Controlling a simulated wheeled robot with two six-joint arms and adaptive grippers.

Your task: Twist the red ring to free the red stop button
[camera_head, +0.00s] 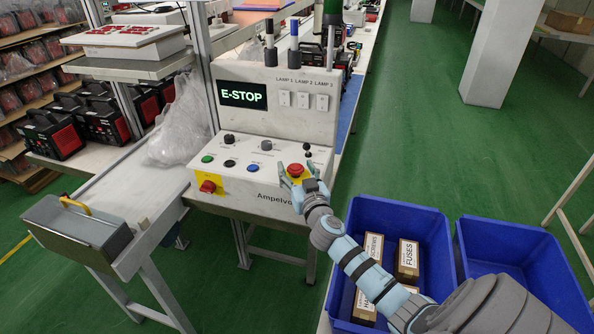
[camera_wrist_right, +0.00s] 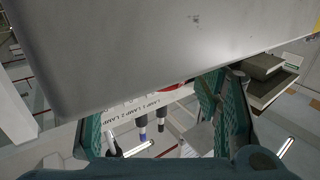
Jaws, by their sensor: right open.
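In the right wrist view a sliver of red (camera_wrist_right: 172,88) shows between the spread teal fingers, mostly hidden by the panel's grey front. My left gripper is not in view.
The control box (camera_head: 290,125) has an E-STOP display (camera_head: 243,95) and lamp switches. A black joystick (camera_head: 308,150) stands just behind the button. Blue bins (camera_head: 440,225) with boxes lie at the right.

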